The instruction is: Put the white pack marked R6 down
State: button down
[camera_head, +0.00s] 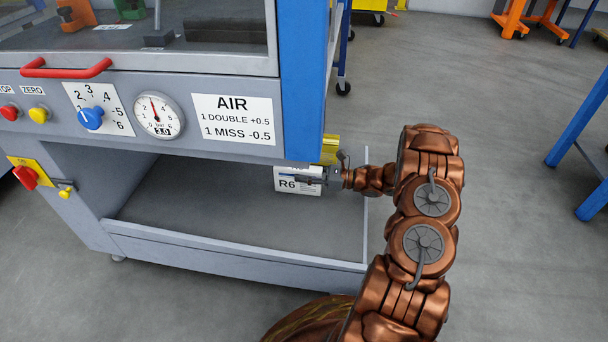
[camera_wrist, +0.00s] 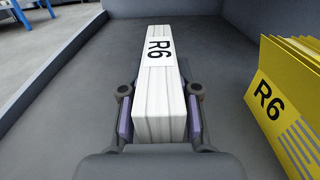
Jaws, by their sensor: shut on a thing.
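The white pack marked R6 (camera_head: 298,187) is in my gripper, inside the open lower bay (camera_head: 210,250) of the grey machine, near its right side. In the wrist view the white pack (camera_wrist: 159,85) stands on edge, pointing away, with its R6 label on top. My gripper (camera_wrist: 160,118) has one finger on each side of the pack and is shut on it; in the head view my gripper (camera_head: 322,180) reaches in from the right. I cannot tell whether the pack's underside touches the bay floor.
A yellow pack marked R6 (camera_wrist: 285,105) stands to the right of the white one in the wrist view, with a gap between. The bay floor left of the pack is bare. A blue post (camera_head: 303,80) and the panel with the AIR sign (camera_head: 233,118) stand above the bay.

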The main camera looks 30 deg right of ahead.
jog(key=shift+f, duration=0.25)
jog(key=c, duration=0.8)
grip_release()
jog(key=shift+c, duration=0.2)
jog(key=shift+r, duration=0.1)
jog(key=shift+r, duration=0.15)
jog(key=shift+s+d+r, duration=0.1)
jog(key=shift+s+d, duration=0.05)
jog(key=shift+d, duration=0.1)
jog(key=p+v, duration=0.3)
jog(key=v, duration=0.8)
jog(key=shift+s+d, duration=0.15)
jog(key=shift+s, duration=0.05)
